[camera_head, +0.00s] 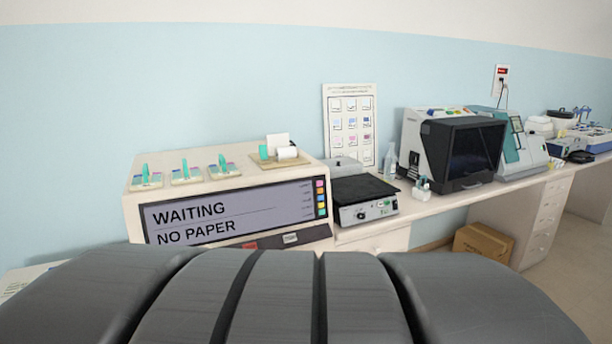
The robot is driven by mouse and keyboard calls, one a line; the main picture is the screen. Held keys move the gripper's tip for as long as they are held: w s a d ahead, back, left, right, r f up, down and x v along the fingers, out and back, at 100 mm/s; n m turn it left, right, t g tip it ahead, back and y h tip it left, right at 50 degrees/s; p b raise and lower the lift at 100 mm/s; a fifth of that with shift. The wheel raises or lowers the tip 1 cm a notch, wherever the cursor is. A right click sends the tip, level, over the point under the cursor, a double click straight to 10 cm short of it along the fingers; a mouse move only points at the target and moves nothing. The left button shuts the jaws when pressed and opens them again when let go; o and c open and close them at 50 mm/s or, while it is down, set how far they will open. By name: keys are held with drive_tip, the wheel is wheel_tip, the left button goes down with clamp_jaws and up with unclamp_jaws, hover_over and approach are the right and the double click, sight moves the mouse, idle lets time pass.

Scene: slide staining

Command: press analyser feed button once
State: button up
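The analyser (240,186) is a cream box at left centre. Its screen (235,212) reads "WAITING" and "NO PAPER". A column of small coloured buttons (321,198) runs down the screen's right side, with small labels too tiny to read. Below the screen is a dark strip with a red part (250,245) and a small white panel (290,238), partly hidden at the bottom. I cannot tell which one is the feed button. A paper roll (287,153) sits on a tan plate on top of the analyser. My gripper is not visible.
Teal-handled racks (186,172) stand on the analyser's top. To the right on the bench are a black-topped device with a knob (361,208), a bottle (390,160) and a dark-hooded machine (461,150). A cardboard box (484,242) is below. Dark grey parts of mine fill the bottom.

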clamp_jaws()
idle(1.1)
